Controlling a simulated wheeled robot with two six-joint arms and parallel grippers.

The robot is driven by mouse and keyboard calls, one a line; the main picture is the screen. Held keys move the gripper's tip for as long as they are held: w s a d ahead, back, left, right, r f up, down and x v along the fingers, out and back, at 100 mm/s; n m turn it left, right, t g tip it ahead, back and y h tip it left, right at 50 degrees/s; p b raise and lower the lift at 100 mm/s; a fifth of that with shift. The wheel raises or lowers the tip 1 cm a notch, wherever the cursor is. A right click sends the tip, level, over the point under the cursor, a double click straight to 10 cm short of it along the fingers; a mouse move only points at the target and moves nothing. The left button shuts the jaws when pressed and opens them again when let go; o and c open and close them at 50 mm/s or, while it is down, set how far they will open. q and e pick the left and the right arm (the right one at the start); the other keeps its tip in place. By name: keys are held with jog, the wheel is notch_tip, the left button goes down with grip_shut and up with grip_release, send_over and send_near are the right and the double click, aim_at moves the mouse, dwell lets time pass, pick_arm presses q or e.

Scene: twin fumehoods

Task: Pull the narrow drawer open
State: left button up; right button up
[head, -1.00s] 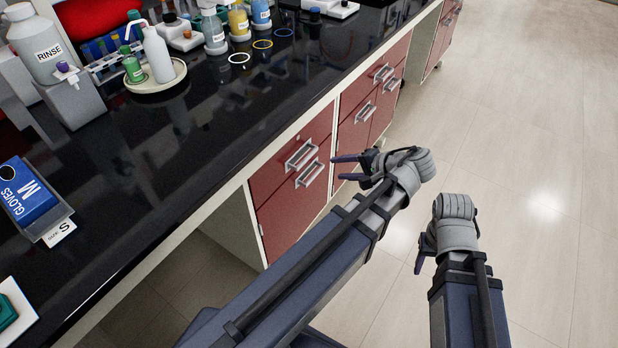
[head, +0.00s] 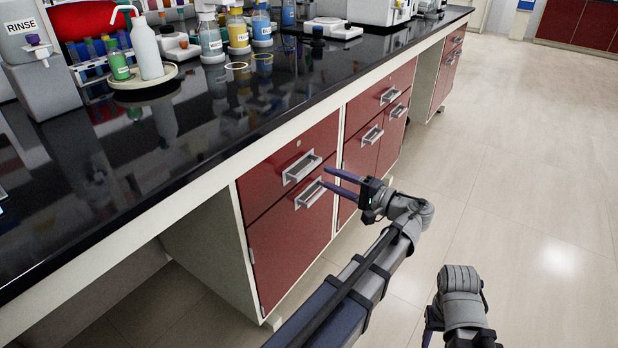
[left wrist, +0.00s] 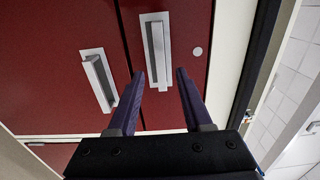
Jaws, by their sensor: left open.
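The narrow red drawer (head: 272,184) is at the top of the near cabinet, above a red door (head: 290,240). Its front looks flush with the cabinet. Its metal handle (head: 302,168) also shows in the left wrist view (left wrist: 157,52), with a round lock beside it. My left gripper (head: 326,178) is open and empty, in front of the cabinet, fingers pointing at its front. In the left wrist view the drawer handle lies ahead, between the lines of the fingers (left wrist: 160,74); contact cannot be told. My right gripper (head: 430,326) is low at the right, partly hidden.
The door handle (head: 310,194) is just below the drawer handle. A wider cabinet (head: 362,120) adjoins on the right. The black worktop (head: 200,165) overhangs, with bottles (head: 238,32) at the back. The floor (head: 530,170) to the right is clear.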

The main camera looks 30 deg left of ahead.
aim_at(310, 170)
pick_arm(q)
jog(key=shift+w+a, duration=0.2)
jog(key=shift+a, duration=1.75)
jog(key=shift+w+a, duration=0.15)
jog(key=shift+a, duration=1.8)
grip_shut()
